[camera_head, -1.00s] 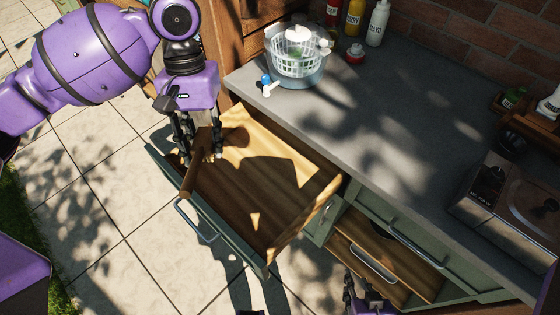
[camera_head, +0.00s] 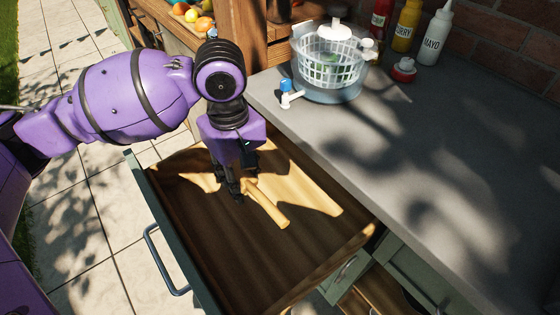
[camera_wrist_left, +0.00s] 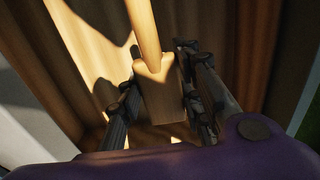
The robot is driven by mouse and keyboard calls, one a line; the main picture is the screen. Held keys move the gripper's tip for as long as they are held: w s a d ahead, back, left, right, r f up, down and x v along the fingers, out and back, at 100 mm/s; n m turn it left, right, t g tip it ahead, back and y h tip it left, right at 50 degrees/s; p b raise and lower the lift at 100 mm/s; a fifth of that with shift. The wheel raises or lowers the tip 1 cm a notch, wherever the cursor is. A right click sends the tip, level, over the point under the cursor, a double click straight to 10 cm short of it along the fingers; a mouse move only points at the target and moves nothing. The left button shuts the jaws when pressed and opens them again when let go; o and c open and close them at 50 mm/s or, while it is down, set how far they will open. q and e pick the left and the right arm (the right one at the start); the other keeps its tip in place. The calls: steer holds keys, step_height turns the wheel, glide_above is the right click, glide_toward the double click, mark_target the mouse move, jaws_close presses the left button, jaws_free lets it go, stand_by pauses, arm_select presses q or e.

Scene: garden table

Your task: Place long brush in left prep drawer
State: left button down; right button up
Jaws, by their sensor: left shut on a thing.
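The long brush (camera_head: 268,206) has a pale wooden handle, and it lies in my left gripper (camera_head: 240,190) inside the open left prep drawer. In the left wrist view the brush's wooden block (camera_wrist_left: 160,92) sits between the two dark fingers of my left gripper (camera_wrist_left: 160,115), with the handle running up and away. The left prep drawer (camera_head: 180,245) is pulled out, with a wooden inside and a green front with a metal handle. The brush is low over the drawer floor; I cannot tell whether it touches. My right gripper is not in view.
The grey worktop (camera_head: 400,150) lies right of the drawer. On it stand a salad spinner (camera_head: 330,65) and sauce bottles (camera_head: 407,25). A second open drawer (camera_head: 365,300) shows at the bottom. The rest of the left drawer's floor looks clear.

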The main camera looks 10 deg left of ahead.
arm_select(q)
steer(key=w+f, duration=0.2)
steer(key=w+d+f+b, duration=0.1)
steer(key=w+f, duration=0.2)
steer(key=shift+w+f, duration=0.2)
steer(key=shift+w, duration=0.1)
steer(key=shift+w+d+f+b, duration=0.15)
steer(key=shift+w+f+b, duration=0.25)
steer(key=shift+w+f, duration=0.2)
step_height(320, 180, down, 4)
steer(key=shift+r+b, duration=0.25)
steer(key=shift+b, duration=0.25)
steer(key=shift+r, duration=0.1)
steer(key=shift+f+p, duration=0.2)
steer(key=shift+p, duration=0.2)
steer(key=shift+f+p, duration=0.3)
steer(key=shift+f, duration=0.15)
steer(key=c, duration=1.2)
jaws_free()
